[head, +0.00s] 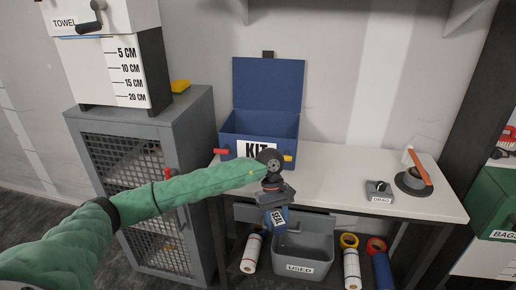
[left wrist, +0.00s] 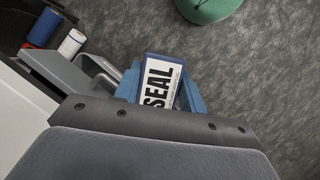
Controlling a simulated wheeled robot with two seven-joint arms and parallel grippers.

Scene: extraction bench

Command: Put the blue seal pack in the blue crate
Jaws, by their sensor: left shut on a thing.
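The blue seal pack (head: 278,221), with a white SEAL label, is held in my left gripper (head: 275,208), which points down in front of the bench edge. In the left wrist view the seal pack (left wrist: 161,84) shows its label between the blue fingers. The blue crate (head: 231,126), marked KIT, stands on the bench at the back left with its lid raised. The gripper is lower than the crate and in front of it, apart from it. The crate's inside floor is hidden. My right gripper is not in view.
A grey USED bin (head: 304,255) sits below the bench top, just beneath the pack. Rolls (head: 351,270) stand beside it. A DRAG block (head: 379,192) and a round dark holder (head: 413,181) are on the bench (head: 335,170). A mesh-door cabinet (head: 150,120) stands left.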

